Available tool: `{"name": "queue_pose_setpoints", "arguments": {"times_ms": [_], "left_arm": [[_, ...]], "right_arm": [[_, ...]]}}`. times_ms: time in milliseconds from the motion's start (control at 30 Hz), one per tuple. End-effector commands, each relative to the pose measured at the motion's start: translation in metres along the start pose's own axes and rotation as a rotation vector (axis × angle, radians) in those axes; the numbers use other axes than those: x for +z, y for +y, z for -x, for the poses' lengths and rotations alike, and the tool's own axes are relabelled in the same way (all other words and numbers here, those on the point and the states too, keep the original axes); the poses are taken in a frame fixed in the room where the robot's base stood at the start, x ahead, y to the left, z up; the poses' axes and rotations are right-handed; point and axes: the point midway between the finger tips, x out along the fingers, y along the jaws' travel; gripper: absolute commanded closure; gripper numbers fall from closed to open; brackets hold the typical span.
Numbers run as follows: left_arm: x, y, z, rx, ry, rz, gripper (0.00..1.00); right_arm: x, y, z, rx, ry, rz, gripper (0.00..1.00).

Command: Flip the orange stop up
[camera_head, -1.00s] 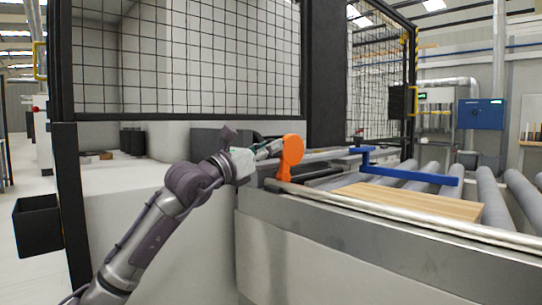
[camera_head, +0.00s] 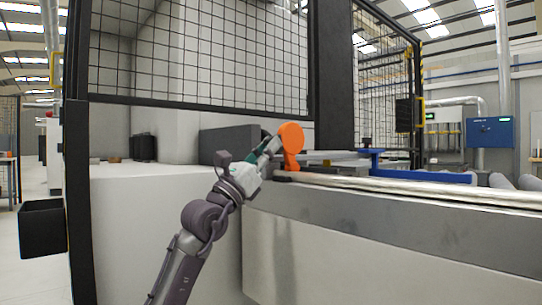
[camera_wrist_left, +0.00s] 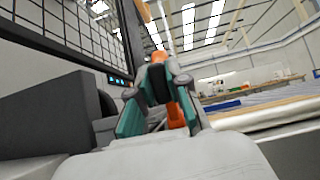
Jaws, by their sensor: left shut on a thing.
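The orange stop (camera_head: 291,140) stands upright at the near left end of the conveyor, its round disc on top. My left gripper (camera_head: 271,146) is at the stop's left side, by the disc. In the left wrist view the gripper (camera_wrist_left: 158,92) is shut on the orange stop (camera_wrist_left: 176,112), part of which shows between and beyond the fingers. The fingers hide much of the stop there. My right gripper is in neither view.
A dark grey block (camera_head: 228,143) stands just behind the gripper. The conveyor's metal rail (camera_head: 400,188) runs right from the stop, with a blue bar (camera_head: 420,174) beyond it. A black mesh fence (camera_head: 200,60) rises behind.

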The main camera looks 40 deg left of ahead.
Motion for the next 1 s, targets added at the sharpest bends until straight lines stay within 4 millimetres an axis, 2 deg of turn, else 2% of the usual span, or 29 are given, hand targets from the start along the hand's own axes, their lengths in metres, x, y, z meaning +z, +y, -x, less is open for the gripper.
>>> {"name": "queue_pose_setpoints", "arguments": {"times_ms": [633,667,767,800,1000], "left_arm": [[-0.0032,-0.0005,0.0045,0.001,-0.043,0.001,1.00],[-0.0032,-0.0006,0.0045,0.001,-0.043,0.001,0.79],[-0.0030,-0.0005,0.0045,0.001,-0.043,0.001,0.62],[-0.0028,-0.0003,0.0045,0.001,-0.043,0.001,0.58],[-0.0022,0.0001,0.0044,0.002,-0.044,0.001,0.58]], "right_arm": [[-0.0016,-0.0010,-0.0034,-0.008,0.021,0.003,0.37],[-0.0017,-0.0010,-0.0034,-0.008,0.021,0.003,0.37],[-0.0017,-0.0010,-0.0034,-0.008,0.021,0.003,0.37],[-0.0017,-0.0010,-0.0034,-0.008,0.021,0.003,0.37],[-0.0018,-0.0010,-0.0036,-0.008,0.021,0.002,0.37]]}}
